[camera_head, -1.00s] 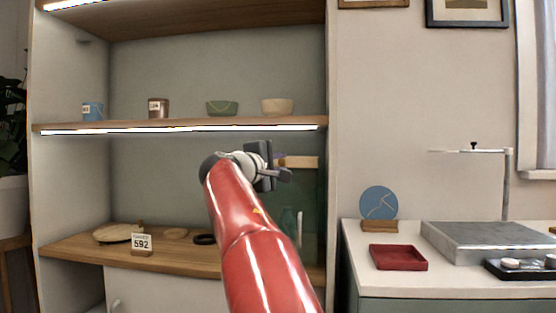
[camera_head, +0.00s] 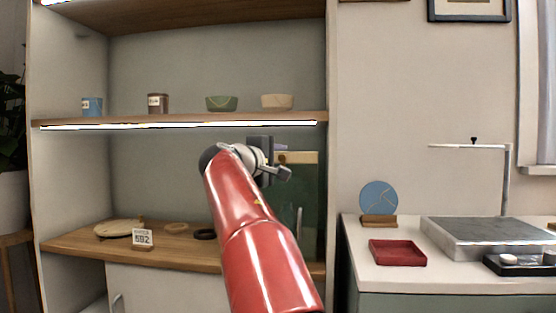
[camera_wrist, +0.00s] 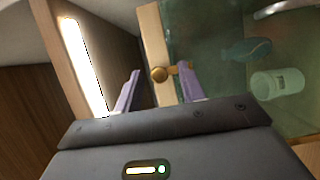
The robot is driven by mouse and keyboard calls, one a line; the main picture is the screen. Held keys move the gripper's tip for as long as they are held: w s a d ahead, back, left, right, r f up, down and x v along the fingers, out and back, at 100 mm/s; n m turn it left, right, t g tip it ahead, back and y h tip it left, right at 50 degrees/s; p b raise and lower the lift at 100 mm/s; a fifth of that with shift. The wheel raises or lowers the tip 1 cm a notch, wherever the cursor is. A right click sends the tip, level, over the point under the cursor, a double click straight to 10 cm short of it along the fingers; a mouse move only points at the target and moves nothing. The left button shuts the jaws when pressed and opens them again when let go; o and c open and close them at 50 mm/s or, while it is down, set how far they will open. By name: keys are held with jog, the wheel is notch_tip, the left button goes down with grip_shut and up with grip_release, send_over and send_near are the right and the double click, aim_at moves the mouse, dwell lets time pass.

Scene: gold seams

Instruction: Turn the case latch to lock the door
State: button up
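The case latch (camera_wrist: 158,74) is a brass knob with a short bar reaching right, on a pale wooden frame strip in the wrist view. The green-tinted glass case door (camera_wrist: 205,45) lies beside that strip. In the head view the case (camera_head: 311,190) stands at the right end of the shelf unit, partly hidden by my arm. My gripper (camera_wrist: 159,70) is open, its two purple fingers apart with the latch knob between their tips. I cannot tell whether either finger touches it. In the head view my gripper (camera_head: 282,173) is in front of the case's upper part.
Inside the case are a teal vessel (camera_wrist: 247,50) and a pale cup (camera_wrist: 278,84). A lit shelf edge (camera_wrist: 85,65) runs close on the left. Bowls, including a cream one (camera_head: 277,102), stand on the shelf above. A red tray (camera_head: 397,252) sits on the counter at right.

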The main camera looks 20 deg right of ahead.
jog(key=b+v, duration=0.1)
jog(key=v, duration=0.6)
jog(key=shift+s+a, duration=0.25)
jog(key=shift+a, duration=0.05)
dwell(0.3)
jog(key=s+f+m+g+y+p, duration=0.1)
jog(key=s+f+y+p, duration=0.2)
jog(key=s+f+y, duration=0.7)
jog(key=s+a+f+m+g+y+p, duration=0.1)
jog(key=s+a+f, duration=0.4)
jog(key=s+f, duration=0.5)
jog(key=s+a+f+m+g+y+p, duration=0.2)
jog(key=s+a+f+m+y, duration=0.2)
jog(key=s+f, duration=0.7)
notch_tip(320, 180, down, 4)
jog(key=shift+a+f+m, duration=0.1)
jog(key=shift+a+m, duration=0.2)
jog(key=shift+a, duration=0.6)
jog(key=shift+w, duration=0.1)
